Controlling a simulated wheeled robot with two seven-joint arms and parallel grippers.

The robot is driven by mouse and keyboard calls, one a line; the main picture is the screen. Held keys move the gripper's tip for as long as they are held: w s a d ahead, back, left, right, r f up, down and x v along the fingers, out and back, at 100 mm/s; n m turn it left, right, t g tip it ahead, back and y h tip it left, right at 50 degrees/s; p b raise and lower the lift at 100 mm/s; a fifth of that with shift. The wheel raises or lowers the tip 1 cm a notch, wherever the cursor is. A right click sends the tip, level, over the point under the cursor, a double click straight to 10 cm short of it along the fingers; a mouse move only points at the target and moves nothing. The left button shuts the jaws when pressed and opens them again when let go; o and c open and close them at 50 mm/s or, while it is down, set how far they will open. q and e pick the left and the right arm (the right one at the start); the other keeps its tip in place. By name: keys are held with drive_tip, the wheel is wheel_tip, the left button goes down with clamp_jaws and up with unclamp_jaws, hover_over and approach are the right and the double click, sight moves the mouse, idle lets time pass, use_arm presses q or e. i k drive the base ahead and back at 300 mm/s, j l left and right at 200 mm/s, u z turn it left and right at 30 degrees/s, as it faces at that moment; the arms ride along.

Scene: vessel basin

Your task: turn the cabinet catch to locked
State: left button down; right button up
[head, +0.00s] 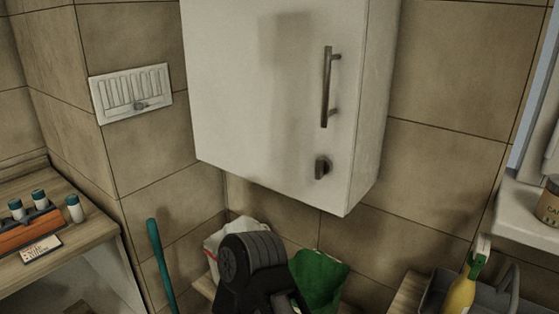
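The white wall cabinet (240,110) hangs in the upper middle of the head view, its door shut. The catch (322,168) is a small dark knob low on the door's right side, below the long bar handle (327,88). Its grip looks roughly upright, but it is too small to tell its exact angle or any lock marking. Nothing touches the catch. A black jointed part at the bottom centre, below the cabinet, looks like a link of my own arm. No fingertips of either gripper show.
A shelf at left holds small capped bottles (73,209) and an orange rack (29,232). A teal pole (160,265) stands beside it. A green cloth or bag (320,279) lies below the cabinet. A grey caddy (498,298) with a yellow bottle (462,290) is at lower right. Space before the door looks clear.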

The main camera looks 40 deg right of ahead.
sight(323, 166)
drive_tip(key=k, duration=1.25)
drive_tip(key=z, duration=1.7)
drive_tip(key=j, duration=0.65)
drive_tip(key=i+j, duration=0.15)
drive_tip(key=j, duration=0.5)
drive_tip(key=z, duration=1.55)
drive_tip(key=k+j+z, duration=0.1)
drive_tip(key=k+j, duration=0.5)
drive_tip(key=k, duration=0.1)
